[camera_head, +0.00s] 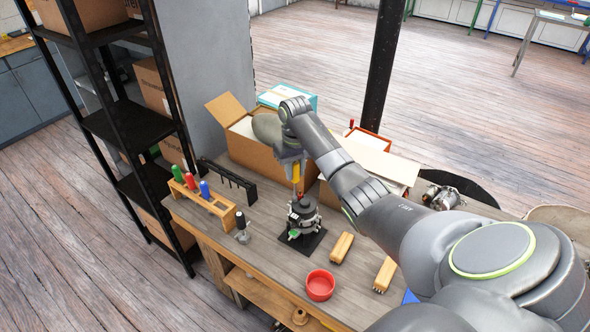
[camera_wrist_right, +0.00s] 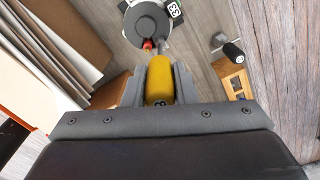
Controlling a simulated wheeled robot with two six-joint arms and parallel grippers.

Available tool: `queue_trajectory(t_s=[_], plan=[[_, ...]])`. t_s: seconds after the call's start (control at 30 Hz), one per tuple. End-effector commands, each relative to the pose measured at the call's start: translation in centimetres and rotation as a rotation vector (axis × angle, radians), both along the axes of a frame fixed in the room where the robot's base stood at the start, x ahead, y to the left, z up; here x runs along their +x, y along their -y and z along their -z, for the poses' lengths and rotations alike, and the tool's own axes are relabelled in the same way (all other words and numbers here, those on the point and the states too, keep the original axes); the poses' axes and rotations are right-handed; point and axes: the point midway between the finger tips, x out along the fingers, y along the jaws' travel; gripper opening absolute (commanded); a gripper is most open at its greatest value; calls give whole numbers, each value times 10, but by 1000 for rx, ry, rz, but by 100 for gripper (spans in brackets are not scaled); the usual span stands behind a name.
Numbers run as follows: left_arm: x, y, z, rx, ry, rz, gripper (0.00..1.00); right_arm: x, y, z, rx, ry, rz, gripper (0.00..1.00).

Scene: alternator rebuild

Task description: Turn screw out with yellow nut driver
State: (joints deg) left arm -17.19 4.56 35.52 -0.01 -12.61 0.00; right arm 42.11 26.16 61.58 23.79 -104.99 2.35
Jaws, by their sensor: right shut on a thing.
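The yellow nut driver (camera_head: 296,172) is upright in my right gripper (camera_head: 291,160), above the alternator (camera_head: 303,219). The gripper's fingers close on the yellow handle, which also shows between them in the right wrist view (camera_wrist_right: 159,79). The alternator stands on a dark square base (camera_head: 312,243) on the workbench; its round dark top shows in the right wrist view (camera_wrist_right: 149,24). Red parts show between the handle and the alternator, but whether the driver's tip touches a screw cannot be told. The screw itself is too small or hidden. My left gripper is not in view.
A wooden rack (camera_head: 223,212) holds green, red and blue handled drivers at left. A black-handled tool (camera_head: 242,226) stands beside it. A red bowl (camera_head: 320,286) and two wooden blocks (camera_head: 342,247) (camera_head: 385,275) lie in front. An open cardboard box (camera_head: 248,151) is behind.

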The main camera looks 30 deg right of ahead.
Motion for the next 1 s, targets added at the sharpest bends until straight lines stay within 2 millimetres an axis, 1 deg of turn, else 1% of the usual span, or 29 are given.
queue_trajectory(t_s=[0.8, 1.0], plan=[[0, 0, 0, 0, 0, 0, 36, 1, 1, -1, 0, 1, -934, 3], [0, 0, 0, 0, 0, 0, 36, 1, 2, -1, 0, 1, -1117, 3]])
